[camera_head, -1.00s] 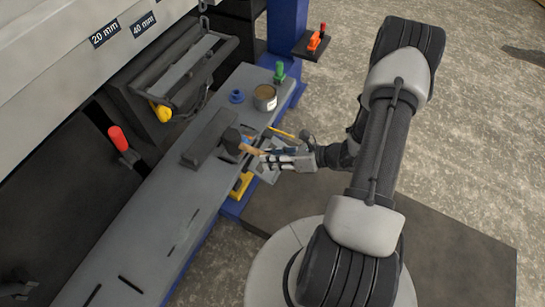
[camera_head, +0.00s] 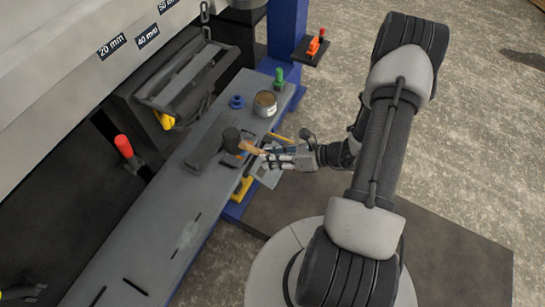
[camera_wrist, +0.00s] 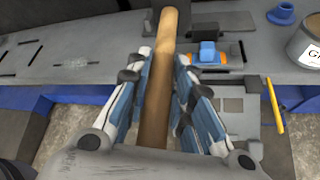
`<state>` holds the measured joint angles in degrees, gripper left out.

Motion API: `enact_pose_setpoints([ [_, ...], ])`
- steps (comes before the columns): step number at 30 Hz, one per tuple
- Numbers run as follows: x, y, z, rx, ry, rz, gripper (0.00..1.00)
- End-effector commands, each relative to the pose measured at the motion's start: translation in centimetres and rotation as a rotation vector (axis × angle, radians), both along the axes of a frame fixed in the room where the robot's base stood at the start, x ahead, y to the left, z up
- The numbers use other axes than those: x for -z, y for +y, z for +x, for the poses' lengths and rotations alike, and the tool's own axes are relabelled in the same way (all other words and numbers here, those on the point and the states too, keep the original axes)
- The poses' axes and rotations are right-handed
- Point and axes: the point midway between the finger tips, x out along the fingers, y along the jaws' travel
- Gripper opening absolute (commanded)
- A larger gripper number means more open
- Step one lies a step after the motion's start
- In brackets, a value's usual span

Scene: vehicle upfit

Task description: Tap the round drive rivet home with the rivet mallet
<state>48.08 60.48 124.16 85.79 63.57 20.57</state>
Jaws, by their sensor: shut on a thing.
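The rivet mallet has a black head (camera_head: 231,138) and a wooden handle (camera_head: 250,148). My gripper (camera_head: 272,154) is shut on the handle. The head shows over the bench, beside a long grey block; I cannot tell its exact height. A blue piece on an orange base (camera_wrist: 208,54) sits on the bench right of the handle. I cannot make out the round drive rivet in either view.
The grey bench (camera_head: 165,245) is mostly clear toward the lower left. An open can (camera_head: 265,103), a blue flanged ring (camera_head: 238,102) and a green-handled item (camera_head: 279,78) stand at its far end. A yellow pencil-like rod (camera_wrist: 275,104) lies right of my gripper. A red-handled lever (camera_head: 124,147) rises at left.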

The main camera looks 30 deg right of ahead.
Motion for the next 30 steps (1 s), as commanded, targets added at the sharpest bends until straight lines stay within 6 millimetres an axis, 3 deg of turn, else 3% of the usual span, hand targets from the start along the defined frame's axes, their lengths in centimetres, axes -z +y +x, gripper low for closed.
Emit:
enact_pose_setpoints([
  [2, 0.5, 0.1, 0.0, 0.0, 0.001, 0.004, 0.0],
  [4, 4.8, 0.3, -0.2, 0.0, 0.008, 0.011, 0.0],
  [6, 7.4, 0.1, -0.1, 0.0, 0.001, 0.005, 0.0],
  [16, 5.7, 0.0, 0.1, -0.001, -0.004, 0.001, 0.0],
  [30, 0.2, 0.0, 0.1, -0.001, -0.004, 0.001, 0.0],
])
